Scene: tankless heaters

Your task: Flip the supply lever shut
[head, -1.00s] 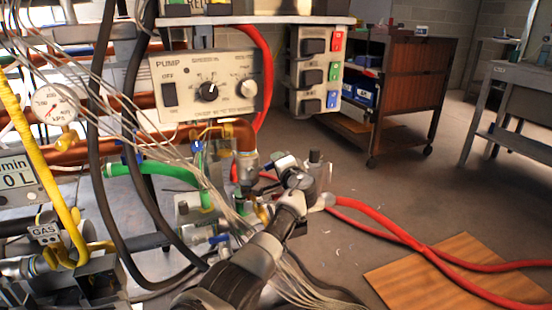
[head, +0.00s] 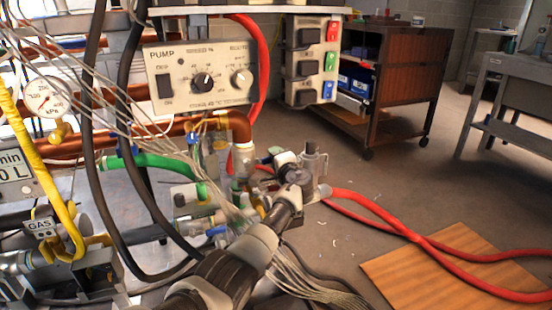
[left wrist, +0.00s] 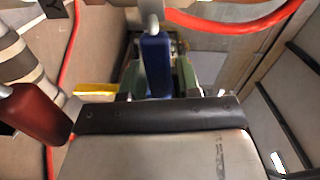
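A blue lever handle (left wrist: 156,62) stands upright on a grey stem in the left wrist view, straight ahead of my left gripper (left wrist: 156,88). A dark red handle (left wrist: 36,112) is at the left of that view. I cannot tell which is the supply lever. The gripper's dark edge hides the blue handle's lower end, and contact is unclear. In the head view my left arm reaches from the bottom to the pipework, its end (head: 295,172) near the valves; its fingers cannot be made out. A red handle (head: 229,163) and a blue one (head: 216,231) show there. My right gripper is out of view.
A pump control box (head: 201,76) hangs above the pipes. Black hoses and loose pale wires cross the left side.

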